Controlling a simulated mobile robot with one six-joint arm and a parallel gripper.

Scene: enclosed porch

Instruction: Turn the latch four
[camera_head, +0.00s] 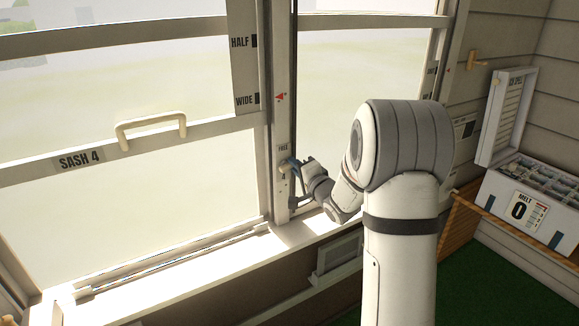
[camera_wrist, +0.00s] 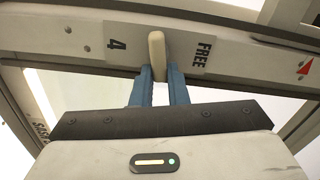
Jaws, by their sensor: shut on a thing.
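Latch four is a cream-coloured lever (camera_wrist: 157,52) on the window post, between a "4" mark and a "FREE" label (camera_wrist: 201,54) in the wrist view. My gripper (camera_wrist: 158,78) has its two blue fingers on either side of the lever and is shut on it. In the head view my gripper (camera_head: 291,163) is at the post just below the small "FREE" label (camera_head: 283,148). The lever itself is mostly hidden there by the fingers. The window sash (camera_head: 80,160) marked "SASH 4" is left of the post.
The sash has a cream handle (camera_head: 151,130). A strip on the post reads "HALF" and "WIDE" (camera_head: 244,100), with a red arrow (camera_head: 281,97) beside it. The sill (camera_head: 180,265) runs below.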

